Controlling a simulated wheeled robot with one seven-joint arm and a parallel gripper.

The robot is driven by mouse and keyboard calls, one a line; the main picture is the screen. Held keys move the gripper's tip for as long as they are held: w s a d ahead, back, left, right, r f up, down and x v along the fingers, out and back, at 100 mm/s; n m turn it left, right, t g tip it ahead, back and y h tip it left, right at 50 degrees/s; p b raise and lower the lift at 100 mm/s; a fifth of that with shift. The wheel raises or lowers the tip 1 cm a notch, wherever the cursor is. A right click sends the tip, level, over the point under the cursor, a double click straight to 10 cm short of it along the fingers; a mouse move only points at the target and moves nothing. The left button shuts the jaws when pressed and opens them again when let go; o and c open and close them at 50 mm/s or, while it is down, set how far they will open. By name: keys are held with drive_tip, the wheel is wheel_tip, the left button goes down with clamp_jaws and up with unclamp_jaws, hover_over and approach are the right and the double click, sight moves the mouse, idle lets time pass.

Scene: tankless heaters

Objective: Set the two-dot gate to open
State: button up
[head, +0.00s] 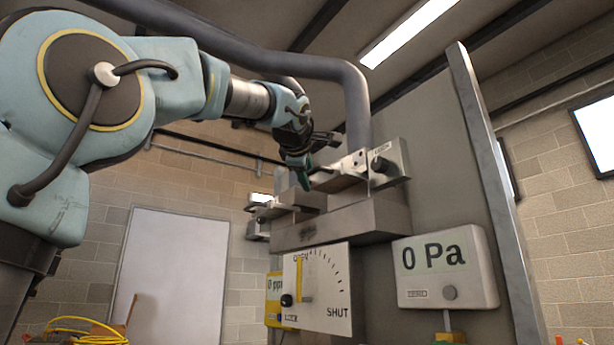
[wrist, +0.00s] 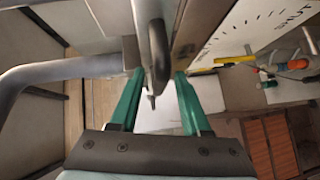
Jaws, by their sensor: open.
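A white dial plate (head: 335,280) marked OPEN and SHUT is on the front of the grey unit, with a yellow pointer (head: 299,278) upright near OPEN. Above it, a pale metal bracket (head: 393,160) with a dark knob and small dark marks stands at the right end of a flat slide. My gripper (head: 300,172) is open at the left end of that slide. In the wrist view, my gripper's green fingers (wrist: 158,76) stand apart on either side of a dark rounded edge (wrist: 157,55); contact is unclear.
A second bracket (head: 259,212) lies farther left. A 0 Pa display (head: 445,265) is at the right, and a yellow meter (head: 273,291) is partly behind the dial. A thick grey pipe (head: 356,110) runs behind my arm. A tall metal post (head: 490,170) stands at the right.

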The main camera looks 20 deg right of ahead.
drive_tip(key=shift+s, duration=0.1)
drive_tip(key=b+v, duration=0.3)
drive_tip(key=v, duration=0.7)
drive_tip(key=shift+s+a, duration=0.25)
